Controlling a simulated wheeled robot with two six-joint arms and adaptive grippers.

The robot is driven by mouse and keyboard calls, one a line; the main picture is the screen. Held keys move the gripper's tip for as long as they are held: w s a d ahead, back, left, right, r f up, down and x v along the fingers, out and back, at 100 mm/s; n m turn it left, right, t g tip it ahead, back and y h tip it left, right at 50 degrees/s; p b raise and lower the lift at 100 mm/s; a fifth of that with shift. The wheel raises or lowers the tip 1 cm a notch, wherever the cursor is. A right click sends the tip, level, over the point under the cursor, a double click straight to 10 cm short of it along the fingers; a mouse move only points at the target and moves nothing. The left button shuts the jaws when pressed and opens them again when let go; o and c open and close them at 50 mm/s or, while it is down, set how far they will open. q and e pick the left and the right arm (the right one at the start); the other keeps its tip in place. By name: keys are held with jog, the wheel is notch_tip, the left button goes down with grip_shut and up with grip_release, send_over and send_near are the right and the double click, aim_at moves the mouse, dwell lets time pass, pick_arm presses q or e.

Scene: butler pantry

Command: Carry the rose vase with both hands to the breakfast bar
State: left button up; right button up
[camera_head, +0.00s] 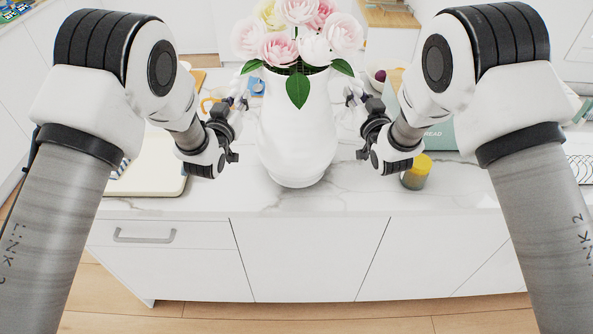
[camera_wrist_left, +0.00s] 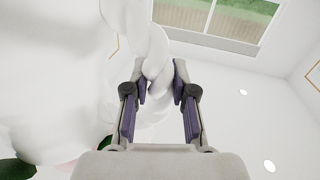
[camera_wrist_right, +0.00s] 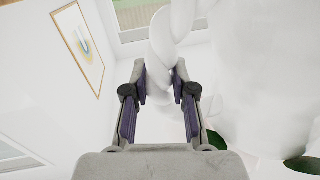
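The white rose vase (camera_head: 297,130) stands upright at the front of the marble counter, with pink and cream roses (camera_head: 300,28) and green leaves on top. It has a twisted white handle on each side. My left gripper (camera_head: 236,105) is at the left handle, which in the left wrist view (camera_wrist_left: 156,62) runs between the fingertips with a small gap at one side. My right gripper (camera_head: 357,103) is at the right handle, which in the right wrist view (camera_wrist_right: 162,62) likewise passes between the parted fingers. Neither grip looks closed tight. The breakfast bar cannot be identified.
A yellow-lidded jar (camera_head: 417,171) stands close to my right gripper. A green-grey bread box (camera_head: 441,137) is behind it. A pale board (camera_head: 143,180) lies on the counter at left. White cabinet fronts (camera_head: 305,255) drop below the counter edge, with wooden floor in front.

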pick_arm(q)
jog(key=o, duration=0.4)
jog(key=shift+s+d+r, duration=0.1)
jog(key=shift+d+r, duration=0.05)
jog(key=shift+d, duration=0.05)
pick_arm(e)
jog(key=o, duration=0.4)
jog(key=shift+s+a+r, duration=0.1)
jog(key=shift+a, duration=0.1)
pick_arm(q)
jog(key=shift+s+a+r, duration=0.1)
jog(key=shift+s+r, duration=0.1)
jog(key=shift+s, duration=0.1)
pick_arm(e)
jog(key=shift+s+d+r, duration=0.1)
jog(key=shift+s+r, duration=0.1)
jog(key=shift+s, duration=0.1)
pick_arm(q)
jog(key=shift+f, duration=0.1)
pick_arm(e)
jog(key=shift+w+f, duration=0.1)
jog(key=shift+d, duration=0.1)
pick_arm(q)
jog(key=s+a, duration=0.2)
jog(key=s, duration=0.9)
jog(key=shift+s+a, duration=0.15)
jog(key=shift+s, duration=0.2)
pick_arm(e)
jog(key=v, duration=1.2)
